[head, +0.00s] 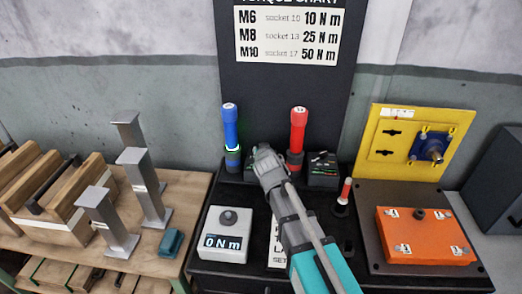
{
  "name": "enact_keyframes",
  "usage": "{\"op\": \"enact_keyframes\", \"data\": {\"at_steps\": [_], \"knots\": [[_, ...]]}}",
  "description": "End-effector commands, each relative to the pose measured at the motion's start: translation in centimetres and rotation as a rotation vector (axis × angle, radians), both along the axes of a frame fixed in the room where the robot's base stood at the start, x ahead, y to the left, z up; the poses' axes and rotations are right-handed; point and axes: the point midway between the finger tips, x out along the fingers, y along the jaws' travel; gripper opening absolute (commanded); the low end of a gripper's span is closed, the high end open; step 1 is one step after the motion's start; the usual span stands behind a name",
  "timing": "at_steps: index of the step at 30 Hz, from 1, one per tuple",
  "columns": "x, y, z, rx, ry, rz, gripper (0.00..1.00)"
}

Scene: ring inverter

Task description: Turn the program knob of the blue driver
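The blue driver (230,128) stands upright at the back left of the black bench, with a green glowing ring low on its body. A dark box beside its foot is mostly hidden behind my gripper. No program knob can be made out there. My gripper (263,150) is at the end of the grey and teal arm, just right of the blue driver's lower part. Its fingers point away from the camera and are too small and hidden to tell open from shut. Whether it touches anything cannot be told.
A red driver (298,130) stands close right of my gripper, beside a dark box (322,168). A grey box reading "0 N m" (222,243) is front left. An orange block (425,236) and yellow panel (384,137) are right. Metal posts (143,188) stand on the wooden table.

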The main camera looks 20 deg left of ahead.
Motion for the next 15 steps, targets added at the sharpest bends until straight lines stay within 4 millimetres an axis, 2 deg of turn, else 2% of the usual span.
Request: {"op": "enact_keyframes", "data": {"at_steps": [12, 13, 15], "knots": [[0.01, 0.1, 0.0, 0.001, 0.0, 0.004, 0.0], [0.01, 0.1, 0.0, 0.001, 0.0, 0.004, 0.51], [0.01, 0.1, 0.0, 0.001, 0.0, 0.004, 0.64]]}}
